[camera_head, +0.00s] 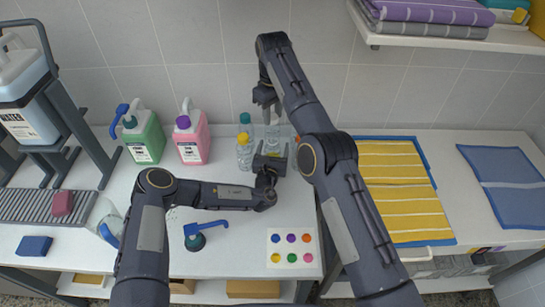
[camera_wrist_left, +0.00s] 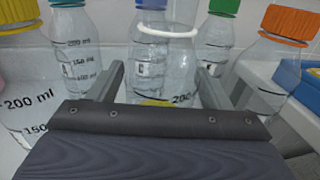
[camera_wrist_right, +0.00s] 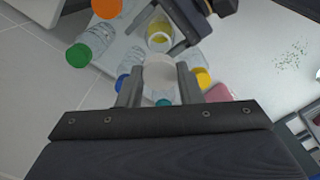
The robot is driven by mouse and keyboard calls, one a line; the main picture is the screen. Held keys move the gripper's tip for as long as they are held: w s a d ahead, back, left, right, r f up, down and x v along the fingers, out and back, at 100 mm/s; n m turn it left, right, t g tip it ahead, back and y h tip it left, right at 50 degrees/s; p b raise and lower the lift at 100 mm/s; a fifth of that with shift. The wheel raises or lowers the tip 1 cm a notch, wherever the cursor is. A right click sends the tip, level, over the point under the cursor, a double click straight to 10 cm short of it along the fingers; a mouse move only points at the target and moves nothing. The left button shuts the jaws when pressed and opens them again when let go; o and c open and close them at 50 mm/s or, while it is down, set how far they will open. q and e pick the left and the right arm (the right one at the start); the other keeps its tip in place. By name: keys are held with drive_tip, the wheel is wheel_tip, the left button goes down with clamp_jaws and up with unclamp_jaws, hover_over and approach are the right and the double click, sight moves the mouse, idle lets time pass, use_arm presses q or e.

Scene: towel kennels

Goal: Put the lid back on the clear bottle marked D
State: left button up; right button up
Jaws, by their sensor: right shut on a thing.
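An uncapped clear bottle (camera_head: 272,132) stands by the wall at the back of the white table. In the left wrist view its open neck (camera_wrist_left: 168,50) has a pale ring. Its letter is not readable. My left gripper (camera_head: 270,160) has its fingers on either side of this bottle, spread wide; any contact is unclear. My right gripper (camera_head: 266,100) is above the bottle. In the right wrist view it is shut on a round whitish lid (camera_wrist_right: 160,74), and the bottle (camera_wrist_right: 160,30) shows beyond it with yellow inside. The lid is apart from the bottle there.
Several capped bottles crowd around, including an orange-capped one (camera_wrist_left: 285,45) and a yellow-capped one (camera_head: 243,150). A green jug (camera_head: 145,140) and a pink jug (camera_head: 192,140) stand left. A card with coloured dots (camera_head: 291,262) lies in front. Yellow towels (camera_head: 395,190) lie right.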

use_arm(q)
drive_tip(key=c, duration=1.3)
use_arm(e)
hover_over(273, 137)
drive_tip(key=shift+f, duration=2.5)
drive_tip(key=shift+f, duration=0.85)
drive_tip(key=shift+f, duration=0.55)
